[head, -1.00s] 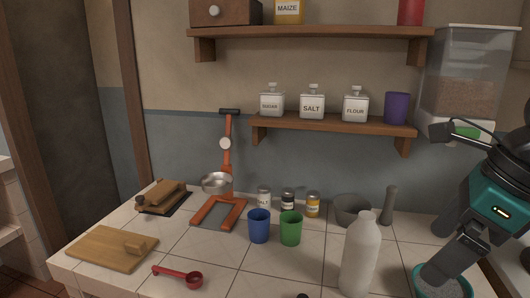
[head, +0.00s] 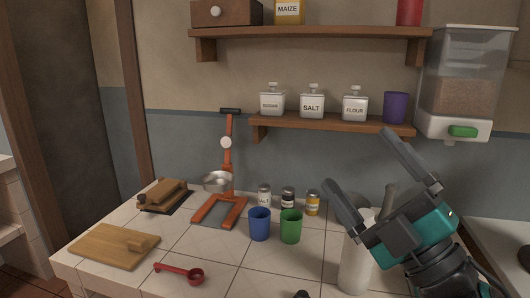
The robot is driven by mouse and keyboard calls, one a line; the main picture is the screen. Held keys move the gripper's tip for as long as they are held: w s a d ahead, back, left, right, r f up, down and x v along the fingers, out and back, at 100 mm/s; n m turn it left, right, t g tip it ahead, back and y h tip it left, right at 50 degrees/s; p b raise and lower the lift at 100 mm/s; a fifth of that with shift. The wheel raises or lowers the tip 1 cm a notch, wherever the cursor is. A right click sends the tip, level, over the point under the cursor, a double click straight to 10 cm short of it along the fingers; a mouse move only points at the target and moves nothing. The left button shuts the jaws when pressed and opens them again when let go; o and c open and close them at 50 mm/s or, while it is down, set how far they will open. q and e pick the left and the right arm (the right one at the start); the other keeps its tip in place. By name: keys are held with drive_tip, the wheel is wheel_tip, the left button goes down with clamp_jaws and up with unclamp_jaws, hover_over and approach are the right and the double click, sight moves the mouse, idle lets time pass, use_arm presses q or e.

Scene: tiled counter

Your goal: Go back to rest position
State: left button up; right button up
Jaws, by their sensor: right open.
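My right gripper (head: 366,176) is in the lower right of the head view. Its two dark fingers are spread wide and point up and to the left, with nothing between them. My left gripper is not in view.
On the tiled counter (head: 215,258) stand a blue cup (head: 259,225), a green cup (head: 291,227), several small jars, an orange scale stand (head: 227,170), a cutting board (head: 100,247) and a red scoop (head: 182,273). A grain dispenser (head: 468,85) hangs at the right.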

drive_tip(key=d+f+m+g+h, duration=0.2)
drive_tip(key=d+f+m+h, duration=0.2)
drive_tip(key=f+m+h, duration=0.5)
drive_tip(key=d+f+m+g+h, duration=0.2)
drive_tip(key=d+f+m+h, duration=0.4)
drive_tip(key=f, duration=0.4)
drive_tip(key=s+a+f+m+g, duration=0.2)
drive_tip(key=s+f+m+g, duration=0.3)
drive_tip(key=s+f+g, duration=1.1)
drive_tip(key=w+a+f+t+y, duration=0.2)
drive_tip(key=w+a+f+t, duration=0.1)
drive_tip(key=f+t, duration=0.7)
drive_tip(key=shift+w+f+n+t, duration=0.3)
drive_tip(key=shift+w+f+n, duration=0.1)
drive_tip(key=shift+w+f, duration=0.45)
